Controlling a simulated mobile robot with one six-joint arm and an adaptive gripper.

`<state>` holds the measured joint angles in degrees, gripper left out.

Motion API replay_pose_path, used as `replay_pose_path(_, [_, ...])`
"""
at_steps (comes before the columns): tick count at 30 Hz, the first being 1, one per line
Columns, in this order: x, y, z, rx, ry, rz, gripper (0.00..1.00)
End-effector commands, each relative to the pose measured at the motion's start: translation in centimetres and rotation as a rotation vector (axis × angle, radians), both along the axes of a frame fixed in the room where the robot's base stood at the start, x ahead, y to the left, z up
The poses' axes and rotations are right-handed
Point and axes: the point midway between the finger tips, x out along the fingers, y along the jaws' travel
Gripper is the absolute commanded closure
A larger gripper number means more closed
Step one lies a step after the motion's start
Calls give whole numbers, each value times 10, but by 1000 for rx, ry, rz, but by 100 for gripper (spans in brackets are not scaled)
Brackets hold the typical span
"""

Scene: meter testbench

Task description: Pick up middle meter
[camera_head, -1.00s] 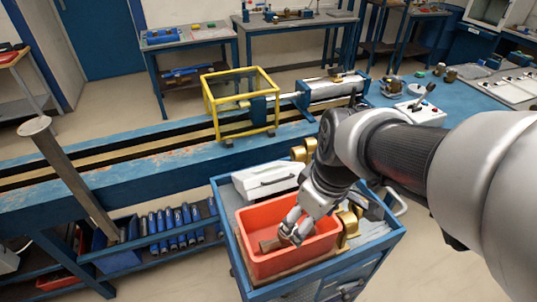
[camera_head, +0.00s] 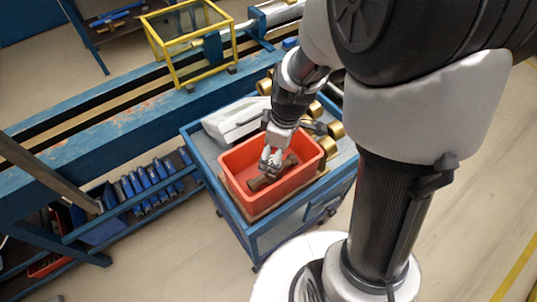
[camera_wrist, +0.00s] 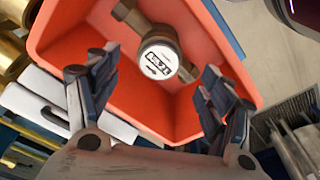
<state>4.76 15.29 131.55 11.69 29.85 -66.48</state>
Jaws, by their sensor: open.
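One meter (camera_head: 272,173) lies in the red bin on the cart. In the wrist view the meter (camera_wrist: 160,58) has a round white dial facing the camera and a dull brown body running diagonally across the bin floor. My gripper (camera_head: 270,160) points down into the red bin (camera_head: 243,197), over the meter. In the wrist view my gripper (camera_wrist: 156,68) is open, with one finger on each side of the dial. The fingers appear apart from the meter, and nothing is held. I cannot tell the exact height left between them.
The blue cart (camera_head: 205,165) carries a white case (camera_head: 232,118) behind the bin and brass-coloured parts (camera_head: 335,130) at its right. The bin walls stand close around my gripper. A long blue bench (camera_head: 100,135) with a yellow frame (camera_head: 178,75) runs behind the cart.

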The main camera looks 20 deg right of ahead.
Motion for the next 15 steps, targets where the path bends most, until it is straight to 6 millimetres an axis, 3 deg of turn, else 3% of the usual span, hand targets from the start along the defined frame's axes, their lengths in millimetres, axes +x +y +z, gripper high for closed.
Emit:
replay_pose_path(8, [1,1,-17,0,1,1,26])
replay_pose_path(15, [3,3,-54,0,4,0,26])
